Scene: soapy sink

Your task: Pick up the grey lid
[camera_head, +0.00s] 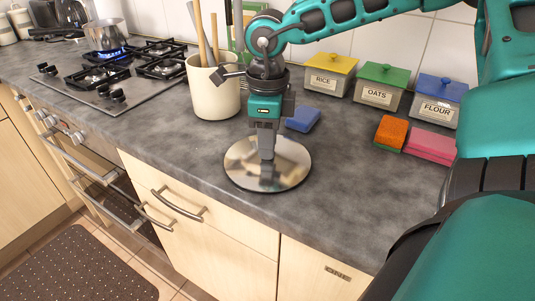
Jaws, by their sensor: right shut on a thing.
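The grey lid (297,165) is a round, shiny, mirror-like disc near the front edge of the worktop. My right gripper (267,153) points straight down at its middle and is shut on it. The fingers hide the part of the lid that they grip. The lid looks level, and I cannot tell whether it rests on the worktop or is held just above it. My left gripper is not in view.
A cream utensil pot (213,95) stands behind left of the lid, and a blue block (303,119) lies behind it. Rice (326,83), oats (377,95) and flour (434,109) boxes line the wall. Sponges (391,132) lie right. A pot (106,38) sits over a lit burner.

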